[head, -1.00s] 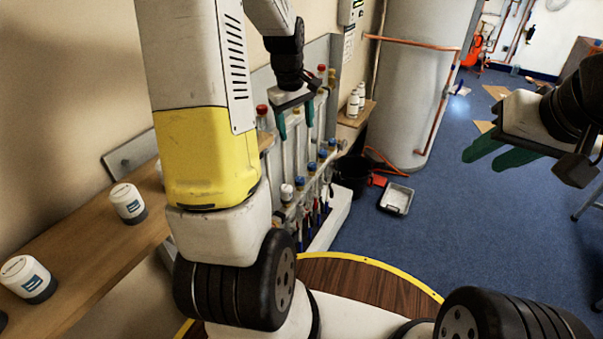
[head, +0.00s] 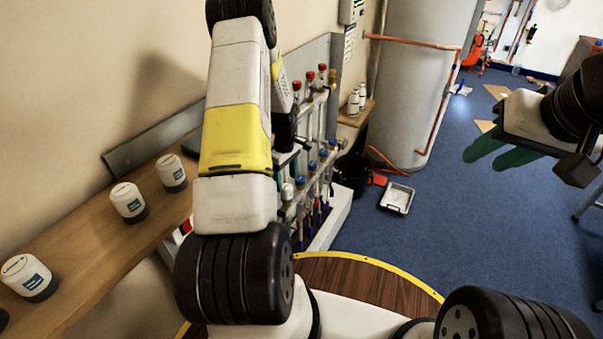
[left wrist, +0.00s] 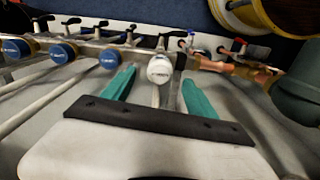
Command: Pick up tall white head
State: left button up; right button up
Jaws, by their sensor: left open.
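A white head (head: 287,191) sits on the near end of the manifold's lower row, past blue caps. In the left wrist view this white head (left wrist: 160,69) shows just beyond and between the green fingertips of my open, empty left gripper (left wrist: 160,88). I cannot tell whether they touch it. In the head view my left arm hides much of that gripper. Two tall white heads (head: 358,100) stand on a small shelf at the back. Shorter white heads with dark bases (head: 128,202) stand on the long wooden shelf. My right gripper (head: 500,154) hangs far right, away from them; its finger gap is unclear.
A large grey cylinder (head: 410,80) stands behind.

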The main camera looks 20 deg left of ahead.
aim_at(286, 186)
pick_arm(q)
notch_tip(286, 186, down, 7)
jog(key=shift+r, duration=0.1)
dwell(0.3)
jog(key=c, duration=1.4)
grip_shut()
jog(key=shift+r, duration=0.1)
